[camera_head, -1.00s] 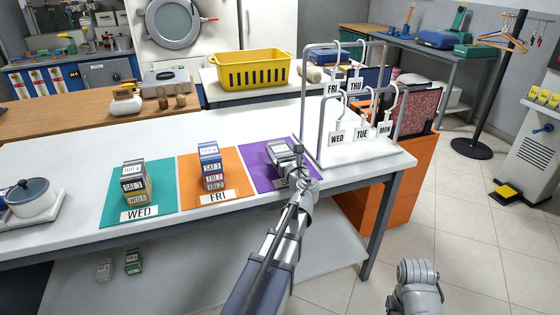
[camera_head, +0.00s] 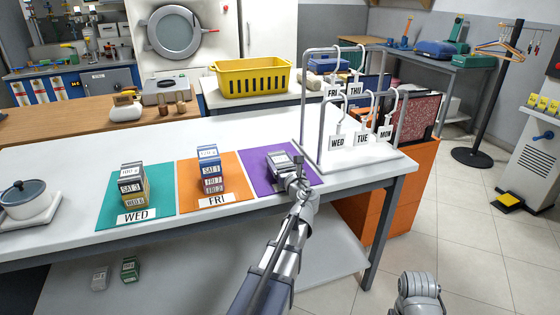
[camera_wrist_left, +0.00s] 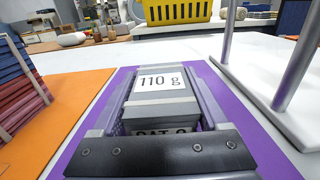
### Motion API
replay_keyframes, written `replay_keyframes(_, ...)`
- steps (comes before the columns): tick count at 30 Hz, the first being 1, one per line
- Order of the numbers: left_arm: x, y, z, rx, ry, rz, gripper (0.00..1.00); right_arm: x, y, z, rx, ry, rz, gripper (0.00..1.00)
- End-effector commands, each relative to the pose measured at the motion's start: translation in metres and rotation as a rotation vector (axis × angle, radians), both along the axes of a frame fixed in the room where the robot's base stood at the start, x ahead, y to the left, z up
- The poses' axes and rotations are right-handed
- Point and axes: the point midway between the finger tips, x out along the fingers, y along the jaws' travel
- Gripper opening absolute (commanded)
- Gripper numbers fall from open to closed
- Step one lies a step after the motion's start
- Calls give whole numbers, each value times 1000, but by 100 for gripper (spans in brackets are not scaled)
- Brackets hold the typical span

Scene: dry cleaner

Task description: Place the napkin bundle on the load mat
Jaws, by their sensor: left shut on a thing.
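A grey bundle (camera_head: 280,160) sits over the purple mat (camera_head: 255,176), the rightmost of the three mats on the white table. My left gripper (camera_head: 292,174) is shut on it from the front. In the left wrist view the bundle (camera_wrist_left: 165,80) shows a white "110 g" label on top, with dark lettering partly hidden below. The fingers lie along both its sides, above the purple mat (camera_wrist_left: 85,135). I cannot tell whether its underside touches the mat; any front label on this mat is hidden. My right gripper is out of view.
Stacked bundles stand on the orange FRI mat (camera_head: 185,178) and the teal WED mat (camera_head: 110,212). A metal rack (camera_head: 321,105) with hanging day tags stands close to the right. A yellow basket (camera_head: 250,77) stands behind. A pot (camera_head: 25,199) is at the far left.

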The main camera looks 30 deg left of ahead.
Motion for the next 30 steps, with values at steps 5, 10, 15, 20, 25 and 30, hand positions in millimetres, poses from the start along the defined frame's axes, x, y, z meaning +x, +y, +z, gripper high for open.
replay_keyframes(5, -8, -4, -10, -11, 6, -1, 95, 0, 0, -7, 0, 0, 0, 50)
replay_keyframes(10, -10, -4, -11, -11, 6, -1, 100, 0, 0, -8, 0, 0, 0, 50)
replay_keyframes(15, -12, -5, -8, -10, 6, -1, 100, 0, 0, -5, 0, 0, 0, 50)
replay_keyframes(20, -15, -8, 6, -10, 6, -2, 100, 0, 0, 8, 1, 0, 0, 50)
replay_keyframes(25, -43, -39, 2, -10, 6, -5, 100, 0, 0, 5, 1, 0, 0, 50)
replay_keyframes(30, -62, -64, 4, -9, 5, -4, 100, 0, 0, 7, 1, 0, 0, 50)
